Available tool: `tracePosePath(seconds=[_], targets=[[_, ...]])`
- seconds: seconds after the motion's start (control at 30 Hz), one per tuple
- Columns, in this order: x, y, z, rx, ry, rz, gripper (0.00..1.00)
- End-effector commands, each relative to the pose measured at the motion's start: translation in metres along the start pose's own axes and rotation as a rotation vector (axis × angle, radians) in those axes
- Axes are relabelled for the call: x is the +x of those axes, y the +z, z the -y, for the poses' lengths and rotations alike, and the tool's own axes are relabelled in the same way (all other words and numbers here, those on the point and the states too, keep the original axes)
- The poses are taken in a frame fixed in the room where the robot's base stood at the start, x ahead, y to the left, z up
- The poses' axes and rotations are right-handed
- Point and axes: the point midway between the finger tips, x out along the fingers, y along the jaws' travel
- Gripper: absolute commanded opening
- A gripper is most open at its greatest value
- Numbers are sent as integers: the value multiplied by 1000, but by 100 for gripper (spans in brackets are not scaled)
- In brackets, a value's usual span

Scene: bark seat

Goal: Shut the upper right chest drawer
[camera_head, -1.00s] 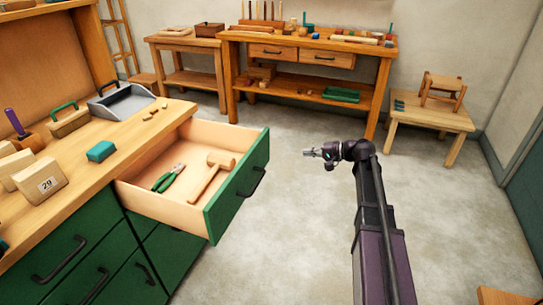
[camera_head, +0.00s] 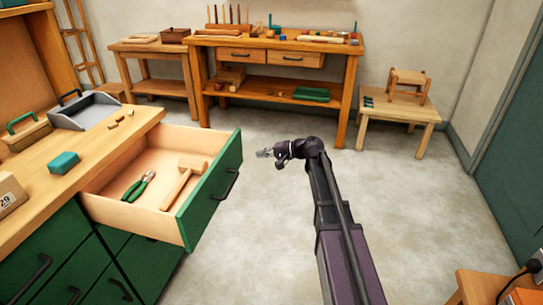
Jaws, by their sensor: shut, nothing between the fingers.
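The upper right chest drawer (camera_head: 212,189) stands pulled well out of the green chest (camera_head: 45,255) at the left. It has a green front with a dark bar handle (camera_head: 231,184) and a pale wooden inside. A wooden mallet (camera_head: 183,181) and green-handled pliers (camera_head: 139,186) lie in it. My gripper (camera_head: 264,153) is shut and empty. It is in the air to the right of the drawer front, pointing left, apart from the handle in the picture. Its height relative to the drawer is hard to tell.
The chest top holds a grey tray (camera_head: 85,111), a green block (camera_head: 64,163) and other small items. A workbench (camera_head: 280,42) and a small table with a stool (camera_head: 399,110) stand at the back. A wooden surface (camera_head: 490,287) is at the lower right. The floor between is clear.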

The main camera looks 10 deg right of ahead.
Motion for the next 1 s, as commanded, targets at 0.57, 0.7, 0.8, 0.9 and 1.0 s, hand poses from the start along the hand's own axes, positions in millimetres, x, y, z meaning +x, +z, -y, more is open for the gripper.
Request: tracePosePath(seconds=[0.57,0.7,0.8,0.9,1.0], targets=[[62,0,12,0,0,1,0],[64,0,12,0,0,1,0],[64,0,12,0,0,1,0],[64,0,12,0,0,1,0],[64,0,12,0,0,1,0]])
